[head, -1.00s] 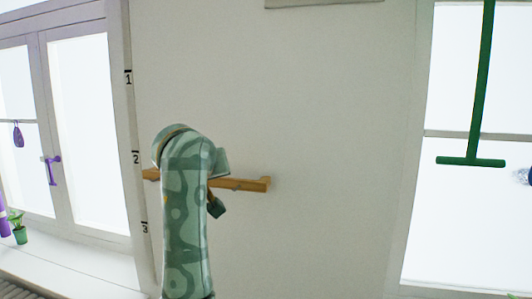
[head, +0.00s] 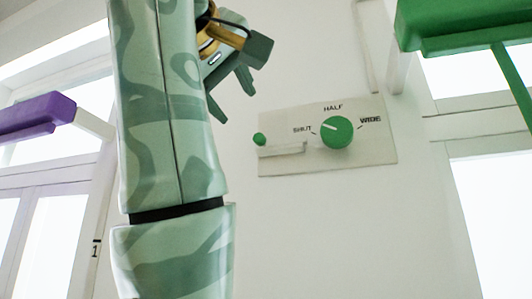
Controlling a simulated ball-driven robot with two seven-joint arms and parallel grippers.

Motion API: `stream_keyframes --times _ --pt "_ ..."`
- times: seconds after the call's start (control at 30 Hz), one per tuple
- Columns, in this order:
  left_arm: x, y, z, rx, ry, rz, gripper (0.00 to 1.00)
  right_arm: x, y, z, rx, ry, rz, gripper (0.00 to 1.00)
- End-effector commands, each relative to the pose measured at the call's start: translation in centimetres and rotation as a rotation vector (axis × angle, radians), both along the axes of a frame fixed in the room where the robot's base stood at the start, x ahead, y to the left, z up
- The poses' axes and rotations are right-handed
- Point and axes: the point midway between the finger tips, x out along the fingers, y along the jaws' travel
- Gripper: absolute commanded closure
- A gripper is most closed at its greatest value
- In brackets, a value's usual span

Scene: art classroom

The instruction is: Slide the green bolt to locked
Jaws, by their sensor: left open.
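A white panel (head: 380,150) is fixed to the wall right of my arm. At its left side is a small round green knob (head: 259,139) with a pale bar running right from it; this looks like the green bolt. No locked mark is readable beside it. A larger green dial (head: 337,132) sits to its right, among the words SHUT, HALF and WIDE. My left gripper (head: 237,107) is open and empty, up and left of the green knob and apart from it. Its fingers point downward. My right gripper is not in view.
A purple bar-like fitting (head: 38,117) juts out at the left above a window. A large green fitting (head: 450,25) with a hanging green rod is at the upper right, near another window. The wall below the panel is clear.

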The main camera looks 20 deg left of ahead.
Motion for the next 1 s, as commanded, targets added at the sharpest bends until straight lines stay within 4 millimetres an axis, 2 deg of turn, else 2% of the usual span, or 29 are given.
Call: stream_keyframes --times 0.07,0.17,0.3,0.37,0.47,0.6,0.7,0.83,1.0 --pt "0.4 -0.1 0.4 -0.001 -0.003 -0.001 0.57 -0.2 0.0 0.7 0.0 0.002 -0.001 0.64" --pt "2.2 0.0 0.5 -0.002 0.001 -0.002 0.57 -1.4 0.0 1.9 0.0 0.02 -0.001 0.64" --pt "5.8 0.2 0.6 0.0 0.004 0.0 0.57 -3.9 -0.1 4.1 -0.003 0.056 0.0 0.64" --pt "7.5 0.3 0.6 -0.001 0.004 0.001 0.57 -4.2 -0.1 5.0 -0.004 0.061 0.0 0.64" --pt "10.0 0.5 0.4 0.0 0.003 0.006 0.57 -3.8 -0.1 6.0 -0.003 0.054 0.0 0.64" --pt "13.0 0.5 0.3 0.002 0.001 0.005 0.57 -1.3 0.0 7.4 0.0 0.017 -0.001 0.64" --pt "14.6 0.5 0.2 0.002 0.0 0.003 0.57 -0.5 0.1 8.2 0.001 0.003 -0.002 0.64" --pt "15.8 0.5 0.0 0.001 -0.001 0.001 0.57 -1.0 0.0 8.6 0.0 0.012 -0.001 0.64" --pt "16.3 0.5 -0.1 0.0 -0.001 0.0 0.57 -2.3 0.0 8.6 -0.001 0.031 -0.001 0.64"
